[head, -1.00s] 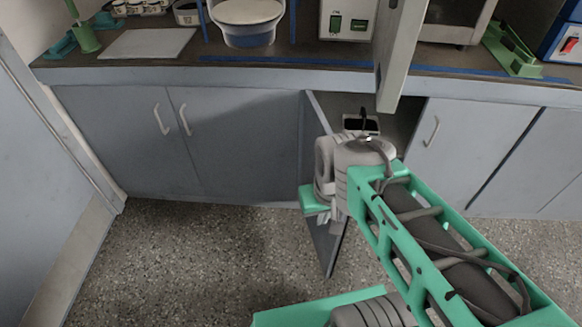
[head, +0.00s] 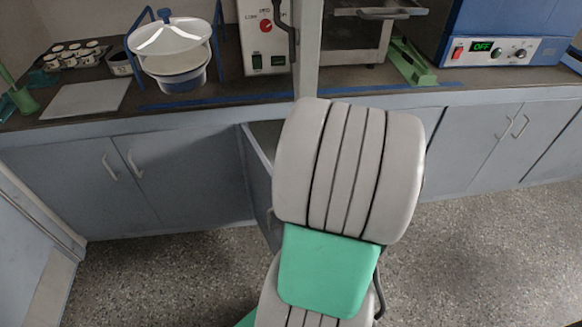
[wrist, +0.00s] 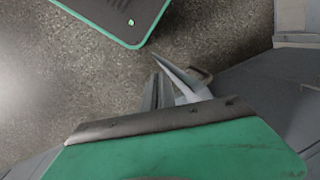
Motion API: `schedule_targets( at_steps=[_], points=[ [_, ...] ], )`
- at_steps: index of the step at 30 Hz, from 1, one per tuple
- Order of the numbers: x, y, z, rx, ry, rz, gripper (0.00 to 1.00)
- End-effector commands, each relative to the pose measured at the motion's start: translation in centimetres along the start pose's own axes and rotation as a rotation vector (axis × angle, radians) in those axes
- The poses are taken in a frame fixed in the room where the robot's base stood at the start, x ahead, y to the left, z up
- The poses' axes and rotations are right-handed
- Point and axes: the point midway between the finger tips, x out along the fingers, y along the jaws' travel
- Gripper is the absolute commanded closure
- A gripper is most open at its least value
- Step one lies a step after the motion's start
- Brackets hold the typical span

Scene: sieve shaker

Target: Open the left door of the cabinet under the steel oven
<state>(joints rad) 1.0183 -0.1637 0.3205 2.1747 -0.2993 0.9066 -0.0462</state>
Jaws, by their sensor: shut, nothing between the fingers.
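The steel oven (head: 355,45) stands on the counter, partly hidden by a grey upright panel. Below it, the cabinet's left door (head: 256,180) stands swung out from the front, seen nearly edge-on. My arm hides the rest of the door and much of the cabinet front. In the wrist view, my gripper (wrist: 158,92) is shut and empty, close beside a pale door edge with a dark handle (wrist: 204,75). Whether they touch I cannot tell. The head view hides my gripper.
The grey upright panel (head: 308,48) projects past the counter edge above the cabinet. Closed doors (head: 130,185) stand to the left and more closed doors (head: 500,140) to the right. The speckled floor (head: 470,260) is clear at right.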

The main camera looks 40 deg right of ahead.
Motion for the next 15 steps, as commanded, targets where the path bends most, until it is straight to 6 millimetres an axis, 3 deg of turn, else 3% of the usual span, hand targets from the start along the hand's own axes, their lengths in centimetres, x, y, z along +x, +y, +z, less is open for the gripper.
schedule_targets(
  at_steps=[1, 4, 9, 12, 15],
  points=[
    [-2.4, 1.6, -0.9, 0.019, 0.015, -0.055, 1.0],
    [-5.4, 1.9, -4.9, -0.199, 0.114, -0.203, 1.0],
    [-9.5, 2.5, -7.7, -0.503, 0.266, -0.331, 1.0],
    [-10.3, 2.6, -8.1, -0.583, 0.308, -0.355, 1.0],
    [-9.6, 2.3, -8.3, -0.598, 0.313, -0.36, 1.0]
  ],
)
